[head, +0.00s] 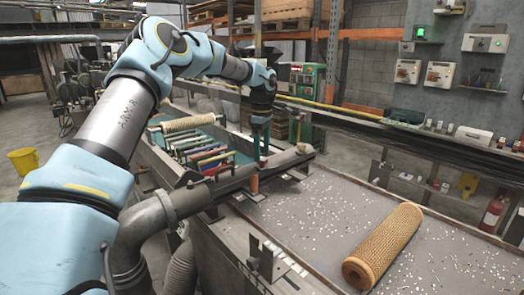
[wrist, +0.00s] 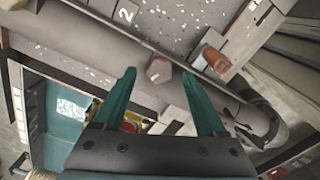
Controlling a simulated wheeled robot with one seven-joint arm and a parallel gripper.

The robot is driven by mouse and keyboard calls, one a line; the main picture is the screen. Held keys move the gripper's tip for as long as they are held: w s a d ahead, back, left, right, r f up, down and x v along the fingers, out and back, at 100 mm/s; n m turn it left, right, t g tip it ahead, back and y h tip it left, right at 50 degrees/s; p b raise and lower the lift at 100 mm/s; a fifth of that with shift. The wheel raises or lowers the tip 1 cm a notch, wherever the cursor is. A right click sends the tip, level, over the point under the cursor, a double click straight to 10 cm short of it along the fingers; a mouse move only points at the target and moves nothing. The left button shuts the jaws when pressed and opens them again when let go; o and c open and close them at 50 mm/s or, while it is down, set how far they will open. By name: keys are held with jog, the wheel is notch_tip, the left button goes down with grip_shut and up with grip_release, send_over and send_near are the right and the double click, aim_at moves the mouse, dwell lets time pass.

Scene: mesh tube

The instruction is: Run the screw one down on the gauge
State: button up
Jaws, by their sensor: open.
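My gripper (wrist: 158,74) has two teal fingers and is open and empty. In the wrist view a dull brown hex-headed screw (wrist: 159,70) lies between the fingertips; I cannot tell whether they touch it. A copper-coloured hex-headed piece (wrist: 213,59) stands to its right, outside the fingers. A grey bar (wrist: 105,42), seemingly the gauge, runs behind the screw. A plate marked 2 (wrist: 125,12) is at the top; no mark 1 is readable. In the head view my gripper (head: 262,147) points down at the grey pipe-like bar (head: 228,184). A copper-coloured piece (head: 253,184) shows at the bar's near side.
A tan mesh tube (head: 383,245) lies on the grey table (head: 325,205), which is strewn with small bits. Slotted brackets (head: 266,262) stand at the table's near edge. A teal-lined bin (head: 180,142) with colourful tools is left of my gripper. A roller (head: 187,123) spans the bin.

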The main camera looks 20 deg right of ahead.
jog(key=shift+f, duration=0.85)
jog(key=shift+c, duration=0.3)
grip_shut()
